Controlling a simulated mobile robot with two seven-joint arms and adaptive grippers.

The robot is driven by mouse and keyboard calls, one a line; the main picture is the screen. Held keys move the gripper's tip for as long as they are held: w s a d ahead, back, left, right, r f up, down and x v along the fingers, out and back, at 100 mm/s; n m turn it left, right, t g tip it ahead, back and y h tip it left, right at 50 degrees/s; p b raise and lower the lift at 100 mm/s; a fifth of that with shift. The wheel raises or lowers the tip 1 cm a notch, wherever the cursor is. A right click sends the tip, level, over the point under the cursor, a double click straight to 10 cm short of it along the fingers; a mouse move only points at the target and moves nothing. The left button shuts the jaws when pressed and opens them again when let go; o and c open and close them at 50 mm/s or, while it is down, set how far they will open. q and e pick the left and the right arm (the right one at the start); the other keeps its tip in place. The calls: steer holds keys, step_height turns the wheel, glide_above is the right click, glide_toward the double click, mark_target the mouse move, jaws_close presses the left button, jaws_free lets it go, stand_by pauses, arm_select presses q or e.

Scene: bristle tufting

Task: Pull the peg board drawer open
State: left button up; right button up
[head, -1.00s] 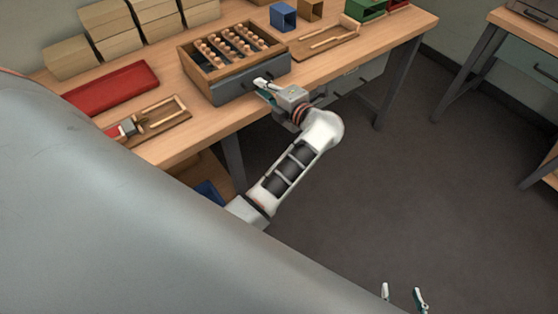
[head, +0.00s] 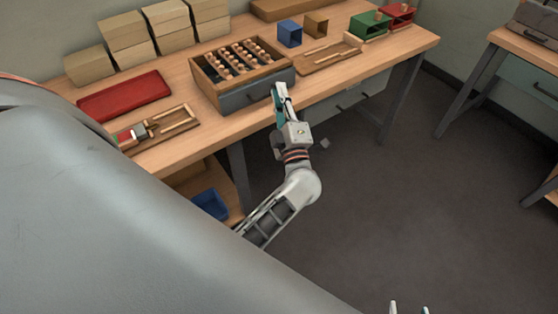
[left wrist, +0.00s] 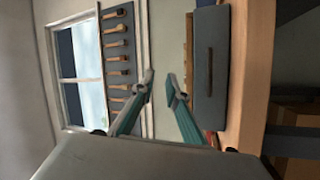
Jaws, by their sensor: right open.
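The peg board drawer (head: 236,101) is the grey front of a wooden box (head: 203,82) on the bench, with rows of pegs on top. It looks closed. In the left wrist view, the grey drawer front (left wrist: 208,110) shows a dark handle (left wrist: 210,70). My left gripper (head: 281,88) is in front of the drawer's right part and hides some of it. In the left wrist view my left gripper (left wrist: 160,88) has its fingers apart with nothing between them; the handle lies to their right, outside the jaws. My right gripper (head: 409,308) is open and empty at the bottom edge.
A red tray (head: 125,95) and a wooden holder (head: 172,126) lie left of the box. Another wooden tray (head: 330,57) and blue (head: 289,34), green (head: 368,27) and red bins stand to the right. Open floor (head: 380,200) lies in front of the bench.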

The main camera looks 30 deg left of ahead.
arm_select(q)
steer(key=s+d+f+m+t+h, duration=0.2)
steer(key=s+d+f+m+h, duration=0.2)
steer(key=d+f+m+h, duration=0.45)
steer(key=s+d+f+m+t+h, duration=0.25)
steer(key=d+m+h, duration=0.45)
steer(key=m, duration=0.5)
steer(key=s+f+m+g+h, duration=0.2)
steer(key=s+f+m+g, duration=0.4)
steer(key=s+f, duration=1)
steer(key=shift+s+a+g, duration=0.25)
steer(key=shift+a+g, duration=0.2)
steer(key=shift+g, duration=1)
steer(key=shift+m+h, duration=0.25)
